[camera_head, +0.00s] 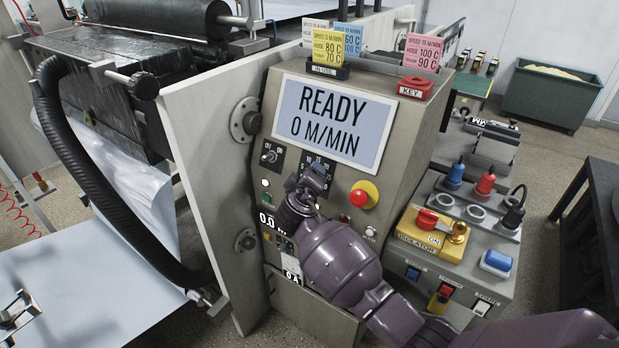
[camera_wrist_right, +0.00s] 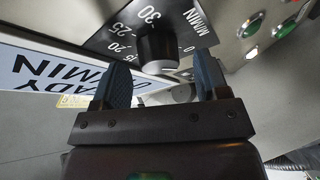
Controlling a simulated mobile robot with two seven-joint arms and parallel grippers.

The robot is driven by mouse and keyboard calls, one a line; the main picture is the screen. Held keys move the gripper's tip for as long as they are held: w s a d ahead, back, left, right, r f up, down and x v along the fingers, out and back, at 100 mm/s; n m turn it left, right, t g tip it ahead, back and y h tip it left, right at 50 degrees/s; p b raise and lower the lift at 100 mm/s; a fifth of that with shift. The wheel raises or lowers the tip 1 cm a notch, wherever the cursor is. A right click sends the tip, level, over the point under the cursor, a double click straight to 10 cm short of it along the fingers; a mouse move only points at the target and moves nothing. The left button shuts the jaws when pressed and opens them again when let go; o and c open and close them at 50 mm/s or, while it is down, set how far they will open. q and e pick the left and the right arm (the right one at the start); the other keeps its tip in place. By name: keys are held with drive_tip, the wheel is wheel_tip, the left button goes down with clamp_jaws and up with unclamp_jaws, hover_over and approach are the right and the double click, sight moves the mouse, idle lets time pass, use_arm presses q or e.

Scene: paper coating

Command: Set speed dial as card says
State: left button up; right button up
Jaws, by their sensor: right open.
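The speed dial is a black knob (camera_wrist_right: 157,45) on a black plate marked 0 to 30 M/MIN in the right wrist view. Which number it points to is unclear. My right gripper (camera_wrist_right: 162,78) is open, its fingers straddling the knob in the picture; contact is not clear. In the head view it (camera_head: 313,178) hides most of the dial. A yellow card (camera_head: 328,50) stands in the front holder on the panel; its speed line is too small to read surely. A pink card (camera_head: 423,52) stands to its right. The display (camera_head: 325,122) reads READY, 0 M/MIN. My left gripper is not in view.
An on/off toggle (camera_head: 268,157) is left of the dial, a red button on yellow (camera_head: 359,197) to its right. A red KEY block (camera_head: 415,88) sits on top. A yellow isolator box (camera_head: 432,232) and plugs stand at right. Blue (camera_head: 352,40) and white cards stand behind the yellow one.

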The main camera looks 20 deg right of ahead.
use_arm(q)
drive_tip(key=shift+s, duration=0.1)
use_arm(e)
drive_tip(key=shift+w+d, duration=0.2)
drive_tip(key=shift+w, duration=0.2)
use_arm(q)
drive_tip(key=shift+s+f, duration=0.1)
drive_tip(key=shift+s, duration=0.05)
use_arm(e)
drive_tip(key=c, duration=0.9)
use_arm(q)
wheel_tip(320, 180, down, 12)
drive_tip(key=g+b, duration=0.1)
drive_tip(key=b, duration=1.1)
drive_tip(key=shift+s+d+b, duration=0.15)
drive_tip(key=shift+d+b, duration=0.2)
use_arm(e)
drive_tip(key=m+h, duration=0.1)
drive_tip(key=m, duration=0.2)
drive_tip(key=m+h, duration=0.1)
drive_tip(key=m, duration=0.2)
drive_tip(key=f+m+h, duration=0.1)
drive_tip(key=m+h, duration=0.1)
drive_tip(key=m, duration=0.1)
drive_tip(key=shift+a, duration=0.15)
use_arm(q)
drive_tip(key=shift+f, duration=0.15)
use_arm(e)
drive_tip(key=shift+r, duration=0.15)
